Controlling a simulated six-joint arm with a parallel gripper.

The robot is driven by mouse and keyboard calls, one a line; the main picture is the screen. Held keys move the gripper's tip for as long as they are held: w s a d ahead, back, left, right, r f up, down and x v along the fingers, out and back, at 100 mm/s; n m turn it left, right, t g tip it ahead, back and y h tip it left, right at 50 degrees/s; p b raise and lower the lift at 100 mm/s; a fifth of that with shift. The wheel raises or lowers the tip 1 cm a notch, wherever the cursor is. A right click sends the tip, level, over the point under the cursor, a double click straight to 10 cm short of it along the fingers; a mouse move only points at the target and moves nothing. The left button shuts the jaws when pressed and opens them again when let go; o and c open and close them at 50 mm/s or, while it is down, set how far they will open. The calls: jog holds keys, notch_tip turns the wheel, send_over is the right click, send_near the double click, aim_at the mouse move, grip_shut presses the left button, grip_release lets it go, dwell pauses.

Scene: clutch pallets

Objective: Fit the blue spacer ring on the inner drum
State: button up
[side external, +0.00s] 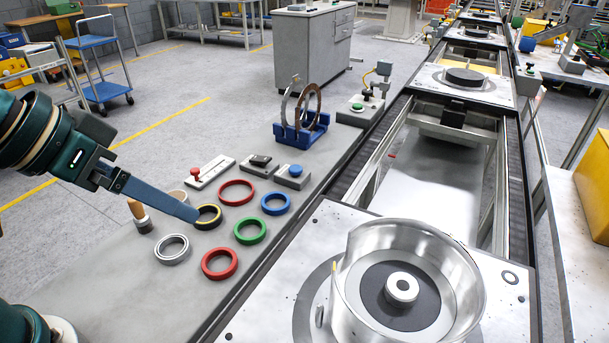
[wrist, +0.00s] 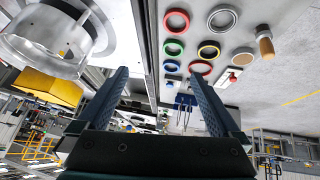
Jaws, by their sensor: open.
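The blue spacer ring (side external: 276,213) lies flat on the grey bench among other rings, near the bench's conveyor-side edge. It also shows in the wrist view (wrist: 165,66), seen between my fingers. The inner drum appears to be the pale round hub (side external: 402,289) on a dark disc inside an open silver housing (side external: 365,250), with no ring seen around it. The housing is at upper left in the wrist view (wrist: 20,46). My gripper (side external: 192,214) is open and empty; its fingers overlap the black-and-yellow ring in the side view. The wrist view shows both fingers apart (wrist: 160,76).
Around the blue ring lie red (side external: 236,199), green (side external: 250,241), another red (side external: 220,276), silver (side external: 172,262) and black-and-yellow (side external: 208,226) rings. A wooden-handled tool (side external: 138,212) stands left. Button boxes (side external: 293,178) and a blue rack (side external: 300,131) stand behind. The housing's wall is raised.

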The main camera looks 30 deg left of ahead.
jog(key=s+a+f+g+y, duration=0.1)
jog(key=s+a+y, duration=0.1)
jog(key=s+a, duration=0.2)
jog(key=shift+s+a+f, duration=0.15)
jog(key=shift+s+a, duration=0.05)
jog(key=shift+s, duration=0.6)
jog(key=shift+w, duration=0.1)
jog(key=w+d+r+t, duration=0.1)
jog(key=w+r+t, duration=0.15)
jog(key=w, duration=0.75)
jog(key=w+d+r+t, duration=0.1)
jog(key=w+t, duration=0.2)
jog(key=w, duration=0.6)
jog(key=w+f, duration=0.1)
jog(key=f, duration=0.4)
jog(key=w+d+f+g, duration=0.1)
jog(key=w+f, duration=0.1)
jog(key=f, duration=0.3)
jog(key=w+d+f+g+h, duration=0.1)
jog(key=f, duration=0.4)
jog(key=shift+w+f+m, duration=0.15)
jog(key=shift+f+m, duration=0.2)
jog(key=shift+m, duration=0.05)
jog(key=shift+x, duration=2.45)
